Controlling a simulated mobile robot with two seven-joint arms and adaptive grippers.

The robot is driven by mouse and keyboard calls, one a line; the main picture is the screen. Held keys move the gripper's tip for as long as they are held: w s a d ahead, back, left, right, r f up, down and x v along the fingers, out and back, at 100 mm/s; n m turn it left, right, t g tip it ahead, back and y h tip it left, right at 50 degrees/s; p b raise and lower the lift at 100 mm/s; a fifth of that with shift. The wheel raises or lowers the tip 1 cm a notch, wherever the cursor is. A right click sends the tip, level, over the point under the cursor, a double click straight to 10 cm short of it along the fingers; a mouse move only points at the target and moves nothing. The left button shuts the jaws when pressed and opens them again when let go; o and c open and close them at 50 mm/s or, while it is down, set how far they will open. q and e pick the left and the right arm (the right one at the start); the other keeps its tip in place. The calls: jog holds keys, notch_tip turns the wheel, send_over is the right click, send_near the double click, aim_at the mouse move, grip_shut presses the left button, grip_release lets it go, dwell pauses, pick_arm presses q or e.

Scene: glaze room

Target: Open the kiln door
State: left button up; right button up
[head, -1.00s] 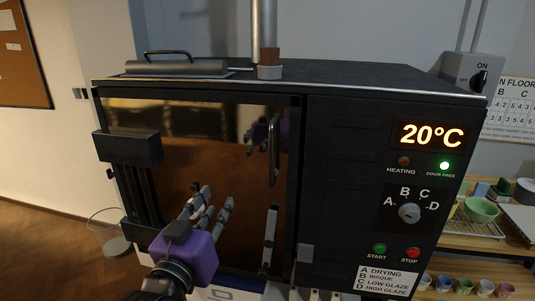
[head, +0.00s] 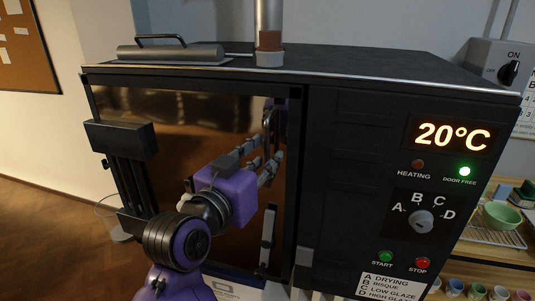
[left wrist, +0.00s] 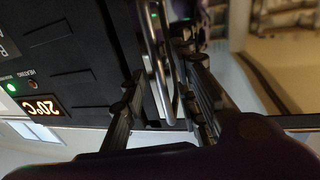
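The kiln (head: 345,150) is a black cabinet with a dark, mirror-like door (head: 150,103) on its left half. The door looks shut. Its upright metal handle (head: 267,125) is near the door's right edge. My left gripper (head: 273,152) is at the handle, its fingers partly overlapping it. In the left wrist view the handle (left wrist: 158,55) runs between the two spread fingers of the left gripper (left wrist: 163,75), with a visible gap on the left side. Contact on the right side is unclear. My right gripper is not in view.
The kiln panel reads 20°C, and a green light (head: 465,171) marked DOOR FREE is lit. A dial (head: 420,222) and start and stop buttons are below. A shelf with bowls (head: 502,214) stands at the right. Open wooden floor lies at the left.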

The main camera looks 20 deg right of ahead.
pick_arm(q)
jog(key=shift+w+d, duration=0.5)
jog(key=shift+w, duration=0.05)
grip_shut()
